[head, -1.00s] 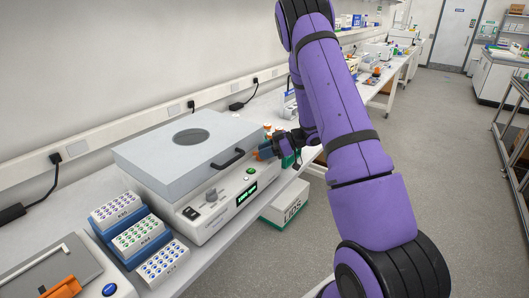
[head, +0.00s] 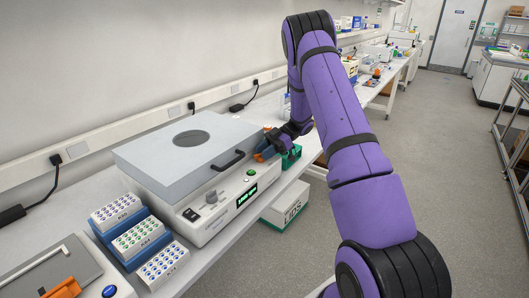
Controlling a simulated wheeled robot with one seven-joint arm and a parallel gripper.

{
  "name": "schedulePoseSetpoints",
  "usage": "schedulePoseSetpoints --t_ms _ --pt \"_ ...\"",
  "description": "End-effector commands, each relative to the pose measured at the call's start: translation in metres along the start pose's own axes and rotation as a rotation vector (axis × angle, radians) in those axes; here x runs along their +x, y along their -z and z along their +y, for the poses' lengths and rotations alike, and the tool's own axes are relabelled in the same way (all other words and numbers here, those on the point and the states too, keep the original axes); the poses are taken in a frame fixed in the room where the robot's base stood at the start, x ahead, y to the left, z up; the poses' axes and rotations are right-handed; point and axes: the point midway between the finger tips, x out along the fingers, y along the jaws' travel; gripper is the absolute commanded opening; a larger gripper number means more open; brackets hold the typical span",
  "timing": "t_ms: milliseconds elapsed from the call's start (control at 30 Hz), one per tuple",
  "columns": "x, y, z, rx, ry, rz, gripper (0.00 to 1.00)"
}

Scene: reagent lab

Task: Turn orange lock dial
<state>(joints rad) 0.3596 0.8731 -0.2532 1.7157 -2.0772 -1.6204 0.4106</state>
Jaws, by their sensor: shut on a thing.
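The orange lock dial (head: 259,157) is a small orange patch at the right end of the grey-lidded benchtop machine (head: 150,158). My gripper (head: 266,150) is at that end, shut on the dial. Its fingers and wrist hide most of the dial, so its angle cannot be read. The machine's lid is down, with a dark handle (head: 228,161) on its front edge.
Racks of capped vials (head: 142,232) stand left of the machine's front. A green rack (head: 291,157) is close to my gripper's right. A box marked LIDS (head: 284,208) is below the bench edge. The aisle floor (head: 440,170) at right is clear.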

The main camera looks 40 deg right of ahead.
Motion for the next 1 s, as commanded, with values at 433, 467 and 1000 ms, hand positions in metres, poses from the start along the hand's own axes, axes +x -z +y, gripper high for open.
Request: schedulePoseSetpoints --t_ms 433,467,1000 --pt "0.0004 -0.0013 -0.0006 0.002 0.002 -0.001 0.5" --pt "0.0004 -0.0012 -0.0005 0.002 0.002 -0.001 0.55" --pt "-0.0002 0.0007 -0.0012 0.03 -0.076 0.0 0.55"
